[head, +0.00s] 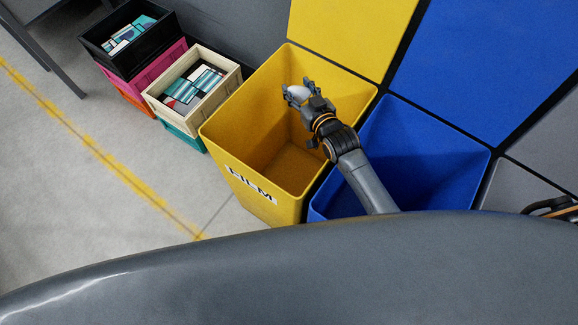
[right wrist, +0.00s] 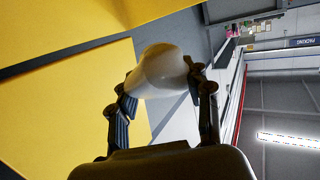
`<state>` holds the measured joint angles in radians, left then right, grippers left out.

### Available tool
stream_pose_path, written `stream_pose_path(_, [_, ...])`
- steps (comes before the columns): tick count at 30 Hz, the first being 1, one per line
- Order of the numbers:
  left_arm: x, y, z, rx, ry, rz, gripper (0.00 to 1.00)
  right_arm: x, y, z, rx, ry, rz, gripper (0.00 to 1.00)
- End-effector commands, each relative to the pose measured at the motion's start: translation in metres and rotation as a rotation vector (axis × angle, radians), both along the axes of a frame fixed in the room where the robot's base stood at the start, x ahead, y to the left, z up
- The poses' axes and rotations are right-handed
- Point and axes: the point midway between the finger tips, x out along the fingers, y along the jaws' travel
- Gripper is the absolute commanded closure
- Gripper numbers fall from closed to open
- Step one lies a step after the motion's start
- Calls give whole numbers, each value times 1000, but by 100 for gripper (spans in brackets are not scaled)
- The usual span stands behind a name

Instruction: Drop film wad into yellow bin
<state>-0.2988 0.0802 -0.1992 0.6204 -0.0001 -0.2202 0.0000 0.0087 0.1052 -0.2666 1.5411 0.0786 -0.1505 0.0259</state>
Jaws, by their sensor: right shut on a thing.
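The film wad (head: 299,92) is a small whitish lump. My right gripper (head: 297,93) is shut on it, over the open top of the yellow bin (head: 252,103). In the right wrist view the wad (right wrist: 163,70) sits between the two fingers of the gripper (right wrist: 160,82), pale and rounded. The yellow bin has a white label reading FILM on its front, and the part of its floor that shows looks empty. My left gripper is not in view.
A blue bin (head: 425,150) stands directly right of the yellow one, under my right forearm. Yellow (head: 345,30) and blue (head: 490,60) panels rise behind. Left stand stacked crates, a cream one (head: 232,82) and a black one (head: 95,48), holding printed items. Bare floor (head: 90,190) lies further left.

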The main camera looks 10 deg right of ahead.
Motion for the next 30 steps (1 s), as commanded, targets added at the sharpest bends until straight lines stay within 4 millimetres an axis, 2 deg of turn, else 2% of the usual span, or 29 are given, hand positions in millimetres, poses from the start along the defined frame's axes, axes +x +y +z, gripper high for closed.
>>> stream_pose_path(8, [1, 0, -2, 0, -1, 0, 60, 0, 0, -2, 0, 0, 0, 68])
stream_pose_path(9, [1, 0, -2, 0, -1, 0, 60, 0, 0, -2, 0, 0, 0, 47])
stream_pose_path(12, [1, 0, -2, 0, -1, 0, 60, 0, 0, -2, 0, 0, 0, 27])
stream_pose_path(13, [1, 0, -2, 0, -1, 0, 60, 0, 0, -2, 0, 0, 0, 24])
stream_pose_path(23, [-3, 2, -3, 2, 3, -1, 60, -2, 0, -2, 0, 0, 0, 24])
stream_pose_path(26, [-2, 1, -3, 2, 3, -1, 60, -10, -3, -2, 0, 2, 0, 24])
stream_pose_path(30, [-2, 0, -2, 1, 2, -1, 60, -33, -9, 3, -1, 3, 0, 24])
